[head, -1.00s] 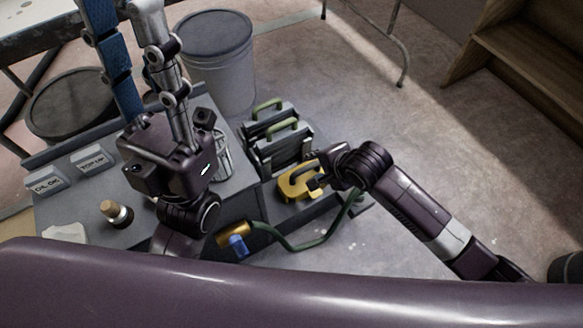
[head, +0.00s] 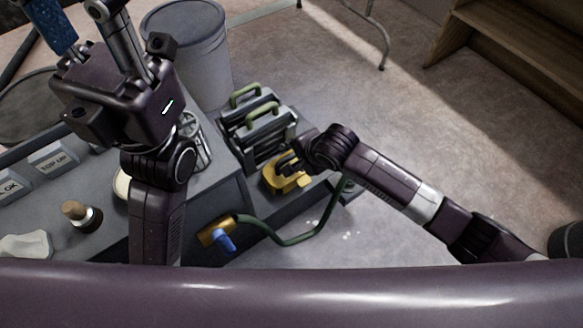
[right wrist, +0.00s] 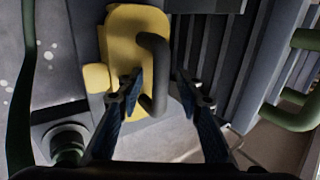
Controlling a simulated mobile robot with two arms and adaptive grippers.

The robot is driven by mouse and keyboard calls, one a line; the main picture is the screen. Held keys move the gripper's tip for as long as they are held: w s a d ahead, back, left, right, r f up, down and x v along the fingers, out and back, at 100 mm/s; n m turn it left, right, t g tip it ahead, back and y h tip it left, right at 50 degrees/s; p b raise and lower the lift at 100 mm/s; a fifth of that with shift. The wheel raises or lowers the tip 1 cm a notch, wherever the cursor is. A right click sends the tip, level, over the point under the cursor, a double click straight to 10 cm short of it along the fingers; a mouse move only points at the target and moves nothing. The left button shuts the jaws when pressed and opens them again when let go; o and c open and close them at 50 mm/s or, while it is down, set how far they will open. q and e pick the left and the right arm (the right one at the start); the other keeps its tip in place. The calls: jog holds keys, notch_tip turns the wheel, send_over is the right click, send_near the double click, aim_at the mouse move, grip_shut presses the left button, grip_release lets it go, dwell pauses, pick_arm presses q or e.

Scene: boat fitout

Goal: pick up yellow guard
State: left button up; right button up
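The yellow guard (head: 277,184) lies on the grey bench beside the slatted grey pieces. It has a dark loop handle, and the right wrist view shows its yellow body (right wrist: 125,40) and handle (right wrist: 155,60) from close by. My right gripper (head: 288,167) is at the guard and partly covers it. In the right wrist view my right gripper (right wrist: 160,88) is open, with blue-padded fingers on either side of the handle's near end. The left finger is close to the handle; contact is unclear. My left gripper (head: 88,22) is raised at upper left, its fingertips out of frame.
Two grey slatted pieces with green handles (head: 262,112) stand just behind the guard. A green hose (head: 300,238) with a brass and blue fitting (head: 216,234) runs in front. A grey bin (head: 198,60) stands behind the bench. Open floor lies to the right.

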grip_shut()
dwell(0.4)
jog(key=shift+r, duration=0.15)
